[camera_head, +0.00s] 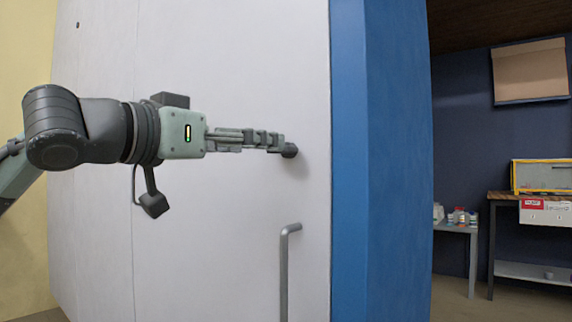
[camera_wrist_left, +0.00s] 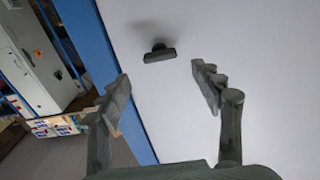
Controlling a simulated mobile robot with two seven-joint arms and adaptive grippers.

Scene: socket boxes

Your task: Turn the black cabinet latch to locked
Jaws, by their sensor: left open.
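The black latch (camera_head: 290,150) sits on the white cabinet door (camera_head: 225,230), near its right edge and above the door handle. My left gripper (camera_head: 277,142) comes in from the left, with its fingertips at the latch in the head view. In the left wrist view the latch (camera_wrist_left: 159,53) is a small dark bar on a short stem. It lies just beyond the open fingertips (camera_wrist_left: 160,77), roughly centred between them, with no visible contact. My right gripper is in neither view.
A grey bar handle (camera_head: 288,270) stands out from the door below the latch. A blue side panel (camera_head: 380,170) borders the door on the right. Farther right are a small table (camera_head: 456,227) with jars and a workbench (camera_head: 505,197) with a yellow-edged case.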

